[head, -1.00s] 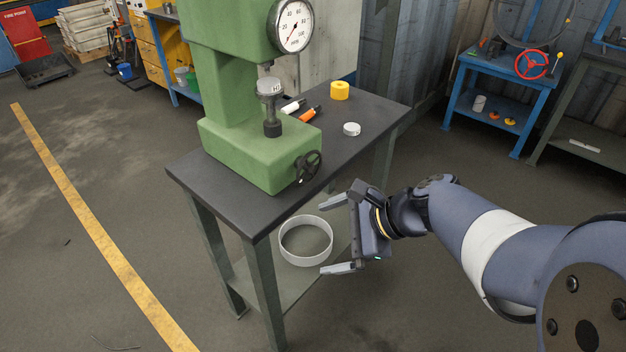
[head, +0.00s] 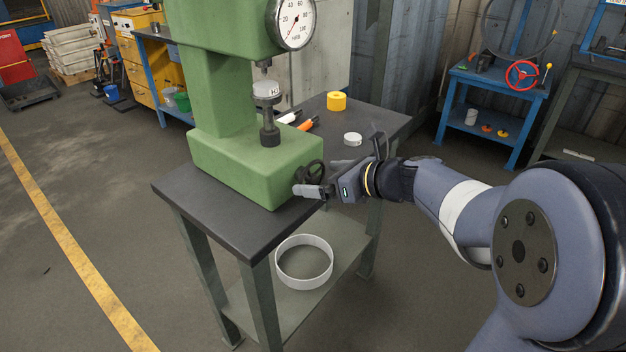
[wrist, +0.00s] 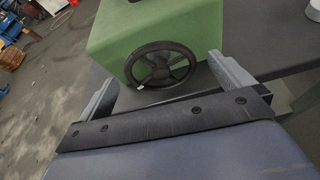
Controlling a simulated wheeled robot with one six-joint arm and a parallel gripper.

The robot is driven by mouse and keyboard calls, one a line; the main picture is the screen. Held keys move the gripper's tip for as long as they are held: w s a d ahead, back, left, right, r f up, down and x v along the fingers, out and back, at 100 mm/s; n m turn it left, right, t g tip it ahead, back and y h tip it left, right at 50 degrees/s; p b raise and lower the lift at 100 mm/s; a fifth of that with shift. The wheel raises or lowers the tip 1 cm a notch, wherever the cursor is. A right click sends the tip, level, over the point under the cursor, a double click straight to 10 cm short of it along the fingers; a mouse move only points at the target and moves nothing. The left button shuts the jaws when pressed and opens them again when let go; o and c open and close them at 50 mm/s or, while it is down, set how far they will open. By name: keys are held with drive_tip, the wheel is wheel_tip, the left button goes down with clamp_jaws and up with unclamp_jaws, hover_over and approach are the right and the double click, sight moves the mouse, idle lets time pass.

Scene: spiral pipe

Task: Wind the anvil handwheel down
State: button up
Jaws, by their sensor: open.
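The anvil handwheel (head: 309,173) is a small black spoked wheel on the right side of the green press (head: 250,165). The anvil (head: 269,132) is a dark post on the press base, with a round silver piece (head: 266,93) marked H above it. My gripper (head: 322,178) is open beside the handwheel, and a finger partly hides the wheel in the head view. In the wrist view the handwheel (wrist: 160,65) lies ahead between my two spread fingers, nearer the middle than either finger. I see no contact with it.
The press stands on a dark-topped table (head: 240,222). A white ring (head: 304,283) rests on the lower shelf. Floor is free at front right.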

sight(314, 178)
drive_tip(key=shift+x, duration=1.55)
drive_tip(key=shift+c, duration=0.2)
drive_tip(key=c, duration=0.9)
